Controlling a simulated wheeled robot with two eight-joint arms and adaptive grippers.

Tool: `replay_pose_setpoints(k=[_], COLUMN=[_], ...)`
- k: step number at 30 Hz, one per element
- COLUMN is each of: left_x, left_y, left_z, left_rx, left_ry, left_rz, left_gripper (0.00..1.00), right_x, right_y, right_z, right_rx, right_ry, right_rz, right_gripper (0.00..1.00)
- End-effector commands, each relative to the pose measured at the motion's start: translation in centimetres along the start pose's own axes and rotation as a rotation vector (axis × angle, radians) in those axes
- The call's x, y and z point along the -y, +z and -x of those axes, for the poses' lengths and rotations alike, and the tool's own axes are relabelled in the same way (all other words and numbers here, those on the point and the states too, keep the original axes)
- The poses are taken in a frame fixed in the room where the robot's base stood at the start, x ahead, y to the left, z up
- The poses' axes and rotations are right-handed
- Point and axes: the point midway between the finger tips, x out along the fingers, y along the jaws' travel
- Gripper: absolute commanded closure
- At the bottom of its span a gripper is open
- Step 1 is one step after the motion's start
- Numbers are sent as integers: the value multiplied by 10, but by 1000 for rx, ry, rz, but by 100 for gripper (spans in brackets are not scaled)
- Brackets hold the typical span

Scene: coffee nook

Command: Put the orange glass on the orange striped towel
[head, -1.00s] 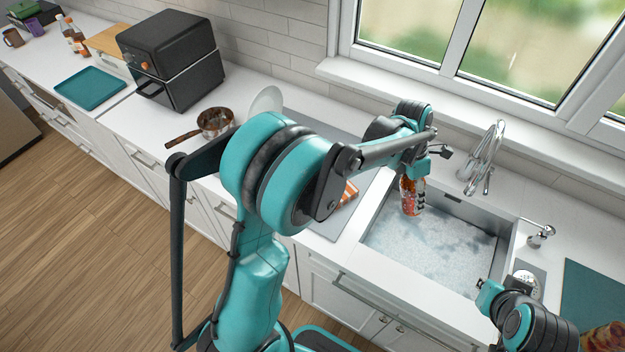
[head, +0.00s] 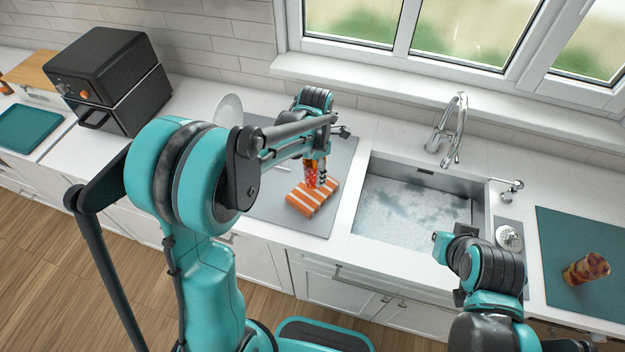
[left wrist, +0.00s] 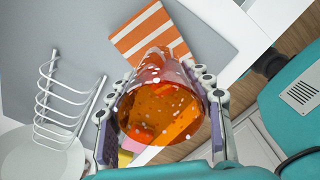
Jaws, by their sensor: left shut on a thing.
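My left gripper (head: 317,160) is shut on the orange glass (head: 312,177), a see-through tumbler with light spots. In the left wrist view, the glass (left wrist: 162,108) sits between both fingers of the gripper (left wrist: 162,122). The orange and white striped towel (head: 310,204) lies on the grey mat left of the sink. In the head view the lower end of the glass overlaps the towel's back part; I cannot tell whether they touch. The towel also shows beyond the glass in the left wrist view (left wrist: 140,36). My right gripper (head: 441,244) is near the sink's front right corner; its fingers are unclear.
The sink (head: 410,212) holds sudsy water, with a faucet (head: 452,130) behind it. A wire rack (left wrist: 62,102) and a white plate (head: 229,110) stand by the grey mat (head: 338,160). A patterned amber glass (head: 586,268) is on the teal mat (head: 572,238) at right.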

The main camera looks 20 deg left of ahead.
Motion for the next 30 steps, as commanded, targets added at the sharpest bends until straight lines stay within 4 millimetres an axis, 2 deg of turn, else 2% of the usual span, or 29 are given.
replay_pose_setpoints(k=[5,12,23,24,26,30], left_x=[-3,-3,-3,-3,-3,-3], left_y=[-3,-3,-3,-3,-3,-3], left_z=[-11,-43,-47,-46,-46,-45], left_rx=[0,0,0,0,0,0], left_ry=[0,0,0,0,0,0], left_rz=[-1,-1,-1,-1,-1,-1], left_gripper=[86,86,86,42,28,28], right_x=[0,0,0,0,0,0], right_y=[1,6,8,7,7,7], right_z=[-2,-8,-10,-10,-10,-9], right_rx=[0,0,0,0,0,0], right_ry=[0,0,0,0,0,0], right_rz=[0,0,0,0,0,0], right_gripper=[100,100,100,100,100,100])
